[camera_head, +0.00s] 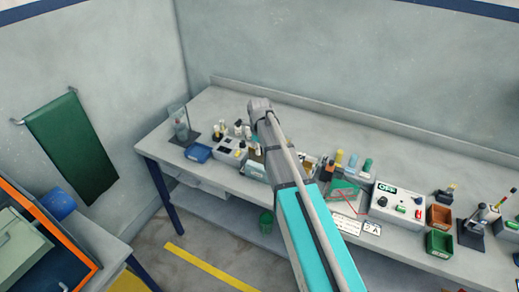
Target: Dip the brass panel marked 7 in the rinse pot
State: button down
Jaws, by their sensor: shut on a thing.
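My arm reaches up from the bottom of the view over the bench. My gripper (256,144) is below the grey wrist at its end, small and mostly hidden by the arm. It is shut on a small brownish thing (255,155), perhaps a panel, over or beside a pale box on the bench. No number on it can be read. Brownish pieces (309,162) stand just right of the arm, too small to tell whether they are brass panels. I cannot tell which vessel is the rinse pot.
The long grey bench (222,103) runs along the wall. On its left are a glass vessel (180,122) and blue tray (197,153). Right of my arm are coloured cylinders (352,160), a control box showing OFF (396,205), an orange-brown bin (439,216) and a green bin (439,242).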

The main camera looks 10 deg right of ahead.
aim_at(259, 160)
jog(key=shift+f+b, duration=3.15)
jog(key=shift+f, duration=0.1)
jog(key=shift+f, duration=0.2)
jog(key=shift+r, duration=0.15)
dwell(1.2)
jog(key=shift+r+p, duration=4.1)
jog(key=shift+r, duration=0.05)
jog(key=shift+s+f, duration=0.1)
jog(key=shift+s, duration=0.05)
